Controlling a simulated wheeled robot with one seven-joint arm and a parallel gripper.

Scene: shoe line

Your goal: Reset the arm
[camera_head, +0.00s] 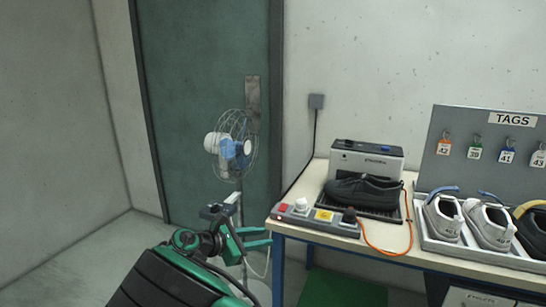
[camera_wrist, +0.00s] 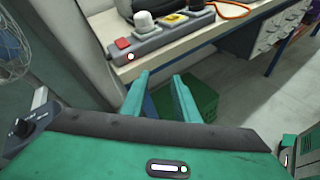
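My gripper (camera_head: 256,238) hangs in the air just left of the workbench's left end in the head view. Its two green fingers stand apart with nothing between them. In the wrist view my gripper (camera_wrist: 160,85) points toward the bench's front edge, below the control strip. My arm rises from the lower left in the head view, bent and dark with green parts.
The workbench (camera_head: 400,237) carries a control strip (camera_head: 318,217), a machine (camera_head: 366,157) with a black shoe (camera_head: 364,190), and a tray of shoes (camera_head: 455,247). A tag board (camera_head: 483,170) stands behind. A fan (camera_head: 234,145) stands left, a green crate (camera_head: 340,288) below. Open floor lies left.

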